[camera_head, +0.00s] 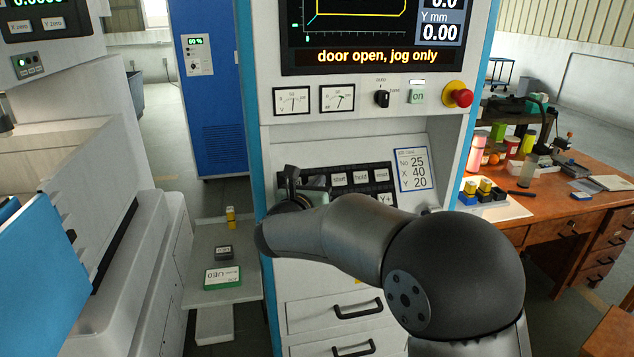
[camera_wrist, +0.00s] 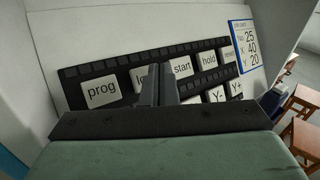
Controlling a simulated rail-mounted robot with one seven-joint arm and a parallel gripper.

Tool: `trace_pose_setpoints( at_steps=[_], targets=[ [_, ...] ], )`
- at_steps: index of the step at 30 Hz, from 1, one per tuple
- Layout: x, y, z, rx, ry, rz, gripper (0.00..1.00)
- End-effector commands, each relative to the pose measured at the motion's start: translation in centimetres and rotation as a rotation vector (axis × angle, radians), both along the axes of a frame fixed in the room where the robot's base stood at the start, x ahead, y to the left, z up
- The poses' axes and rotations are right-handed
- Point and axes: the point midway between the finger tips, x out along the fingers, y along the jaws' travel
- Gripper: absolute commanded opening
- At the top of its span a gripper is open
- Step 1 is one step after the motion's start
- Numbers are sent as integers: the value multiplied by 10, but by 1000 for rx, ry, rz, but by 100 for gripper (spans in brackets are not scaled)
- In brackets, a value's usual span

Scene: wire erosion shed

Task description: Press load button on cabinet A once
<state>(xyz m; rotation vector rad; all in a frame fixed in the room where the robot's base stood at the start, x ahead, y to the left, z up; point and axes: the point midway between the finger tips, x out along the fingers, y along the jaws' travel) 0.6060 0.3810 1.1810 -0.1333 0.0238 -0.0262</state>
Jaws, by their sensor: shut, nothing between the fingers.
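The control cabinet (camera_head: 420,140) stands in the middle of the head view, with a dark key panel (camera_head: 376,175) below its gauges. No letter A shows on it. In the wrist view, the load button (camera_wrist: 138,76) is a white key between the prog key (camera_wrist: 101,94) and the start key (camera_wrist: 181,67). Its right part, after "lo", is hidden behind my fingers. My gripper (camera_wrist: 160,78) is shut and empty, with its fingers over the right side of the load button. Whether the tips touch it cannot be told. In the head view, my gripper (camera_head: 291,178) covers the panel's left end.
The screen (camera_head: 377,56) reads "door open, jog only". A red stop button (camera_head: 457,94) sits at the cabinet's upper right. The hold key (camera_wrist: 208,58) and jog keys (camera_wrist: 216,95) are close by. A cluttered wooden desk (camera_head: 560,205) stands at right.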

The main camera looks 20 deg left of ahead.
Motion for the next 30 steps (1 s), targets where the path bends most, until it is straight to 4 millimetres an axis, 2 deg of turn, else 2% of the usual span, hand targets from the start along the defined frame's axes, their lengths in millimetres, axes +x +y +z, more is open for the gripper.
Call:
trace_pose_setpoints(
  at_steps=[30],
  targets=[
    [8,5,-8,0,0,0,0]
  ],
)
